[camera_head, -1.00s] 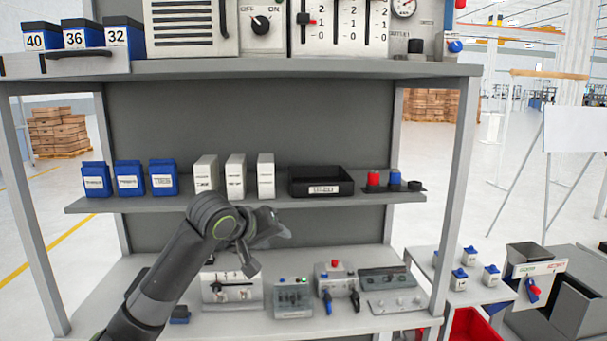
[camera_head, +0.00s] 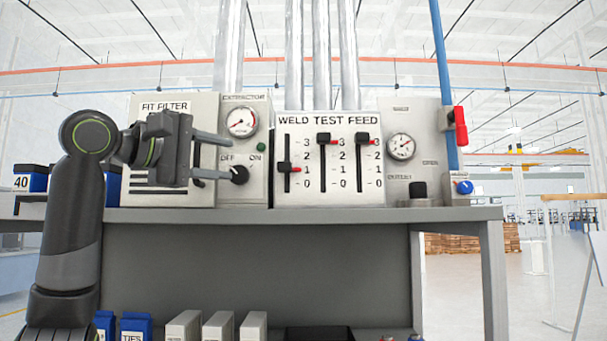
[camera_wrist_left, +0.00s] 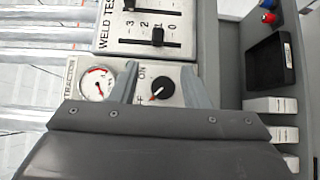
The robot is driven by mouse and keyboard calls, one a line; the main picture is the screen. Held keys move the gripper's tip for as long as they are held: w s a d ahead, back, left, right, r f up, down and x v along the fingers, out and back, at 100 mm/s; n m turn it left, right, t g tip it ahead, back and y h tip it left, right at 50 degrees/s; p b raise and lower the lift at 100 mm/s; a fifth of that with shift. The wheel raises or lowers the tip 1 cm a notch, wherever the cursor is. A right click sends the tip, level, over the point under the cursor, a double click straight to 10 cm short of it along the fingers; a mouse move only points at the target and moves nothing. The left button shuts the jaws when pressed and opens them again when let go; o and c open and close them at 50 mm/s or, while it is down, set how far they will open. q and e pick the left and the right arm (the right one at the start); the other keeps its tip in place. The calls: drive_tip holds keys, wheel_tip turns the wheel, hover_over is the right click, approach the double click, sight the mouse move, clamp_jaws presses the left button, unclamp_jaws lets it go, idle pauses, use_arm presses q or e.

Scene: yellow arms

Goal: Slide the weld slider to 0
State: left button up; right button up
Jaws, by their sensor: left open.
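The white panel (camera_head: 330,199) labelled WELD TEST FEED stands on the top shelf, with three vertical slots marked 3 to 0. The black weld slider knob (camera_head: 287,168) sits near the 1 mark in the left slot. The TEST and FEED knobs are up near 3. My left gripper (camera_head: 230,157) is open and empty, left of the panel and in front of the extractor box, fingers pointing right. In the left wrist view, the weld knob (camera_wrist_left: 157,37) shows beyond the open fingers, apart from them. My right gripper is not in view.
The extractor box (camera_head: 242,195) with gauge and OFF/ON dial (camera_head: 239,174) stands left of the panel. A gauge box (camera_head: 401,175) stands right of it, beside a red-handled valve (camera_head: 460,126). The shelf edge (camera_head: 300,214) runs below.

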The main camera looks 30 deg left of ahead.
sight(280, 165)
use_arm(q)
drive_tip(key=p+x, duration=0.2)
drive_tip(key=x, duration=0.2)
drive_tip(key=p+x, duration=0.3)
drive_tip(key=x, duration=0.2)
drive_tip(key=p+x, duration=0.3)
drive_tip(key=x, duration=0.1)
drive_tip(key=shift+w+r, duration=0.35)
drive_tip(key=shift+w, duration=0.35)
drive_tip(key=shift+w+d+f+p, duration=0.2)
drive_tip(key=shift+w+p, duration=0.1)
drive_tip(key=shift+w, duration=0.3)
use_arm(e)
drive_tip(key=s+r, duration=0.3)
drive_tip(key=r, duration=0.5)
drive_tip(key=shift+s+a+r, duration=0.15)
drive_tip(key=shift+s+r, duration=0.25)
use_arm(q)
drive_tip(key=shift+s, duration=0.1)
drive_tip(key=shift+c, duration=0.8)
clamp_jaws()
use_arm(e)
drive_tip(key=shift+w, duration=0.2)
